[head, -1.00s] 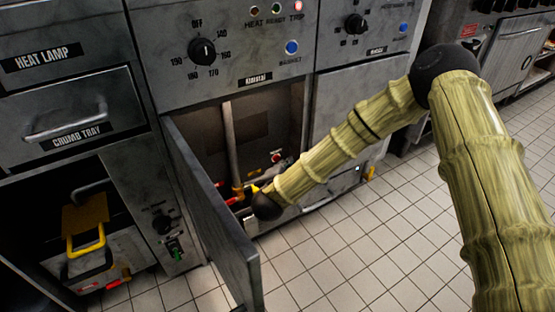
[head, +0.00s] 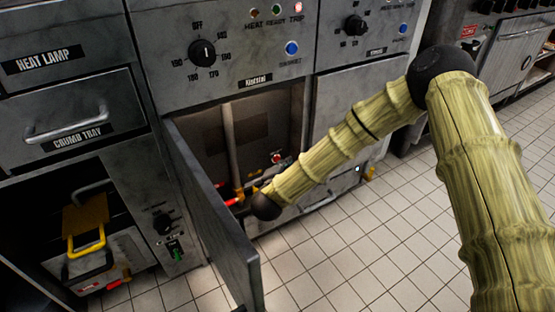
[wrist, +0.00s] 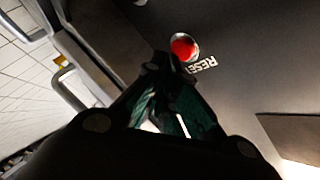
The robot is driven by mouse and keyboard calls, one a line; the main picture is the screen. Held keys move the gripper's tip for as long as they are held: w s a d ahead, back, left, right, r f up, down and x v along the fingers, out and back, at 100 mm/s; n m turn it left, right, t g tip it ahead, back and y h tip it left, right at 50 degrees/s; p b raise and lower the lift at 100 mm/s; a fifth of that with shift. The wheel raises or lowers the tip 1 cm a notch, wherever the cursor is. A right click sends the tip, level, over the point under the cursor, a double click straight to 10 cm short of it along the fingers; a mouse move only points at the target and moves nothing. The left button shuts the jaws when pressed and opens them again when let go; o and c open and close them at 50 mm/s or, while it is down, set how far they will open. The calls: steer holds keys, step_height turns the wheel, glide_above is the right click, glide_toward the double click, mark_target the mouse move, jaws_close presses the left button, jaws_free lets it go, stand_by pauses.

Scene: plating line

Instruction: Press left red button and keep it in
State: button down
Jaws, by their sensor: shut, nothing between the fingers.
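A round red button (wrist: 184,46) with a pale collar sits on the dark panel in the wrist view, with a RESET label beside it. In the head view the red button (head: 277,158) shows inside the open lower compartment of the middle fryer, just past the end of my arm. My gripper (wrist: 168,62) is shut and empty. Its fingertips appear next to the button's lower left edge in the wrist view. I cannot tell whether they touch it or whether the button is pressed in. In the head view my gripper is mostly hidden by my arm.
The open compartment door (head: 215,220) stands out to the left of my arm. A vertical pipe (head: 230,145) and a red-handled valve (head: 234,201) are inside the compartment. The tiled floor in front is clear.

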steer(key=shift+w+a, duration=0.35)
steer(key=shift+w, duration=0.2)
stand_by(1.7)
steer(key=shift+s+p, duration=0.1)
steer(key=shift+p, duration=0.3)
stand_by(0.4)
steer(key=shift+s+d+p, duration=0.45)
steer(key=shift+s, duration=0.15)
steer(key=s+d, duration=0.1)
steer(key=s+d+p, duration=0.1)
steer(key=s+p, duration=0.1)
steer(key=s, duration=0.1)
steer(key=shift+s+d, duration=0.1)
steer(key=shift+d, duration=0.3)
stand_by(0.5)
